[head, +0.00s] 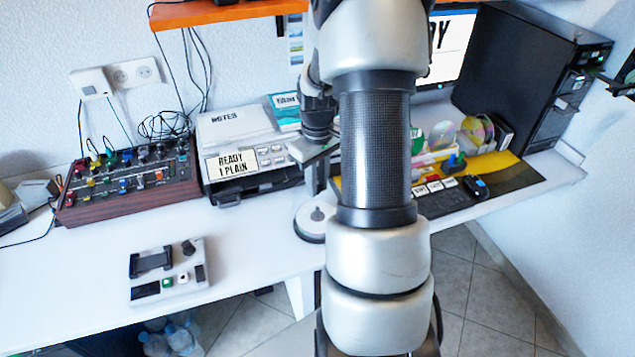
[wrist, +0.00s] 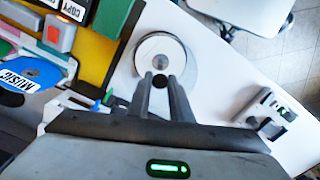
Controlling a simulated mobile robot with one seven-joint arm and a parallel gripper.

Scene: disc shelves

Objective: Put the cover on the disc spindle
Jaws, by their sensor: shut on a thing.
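The disc spindle (head: 313,222) is a round white piece near the table's front edge in the head view, partly behind my arm. In the wrist view the spindle (wrist: 160,54) shows as a white disc with a grey centre, just beyond my fingertips. My gripper (wrist: 161,84) is shut on a small dark round knob (wrist: 160,81), which looks like the knob of the cover. The cover's body is see-through or hidden; a faint grey ring surrounds the white disc. I cannot tell whether the cover touches the spindle.
A control box (head: 168,272) lies front left on the white table. A mixer panel (head: 130,185) and a printer (head: 240,150) stand behind. Discs (head: 476,130) and a yellow mat (head: 515,172) with a keyboard lie to the right. A blue disc (wrist: 30,80) shows in the wrist view.

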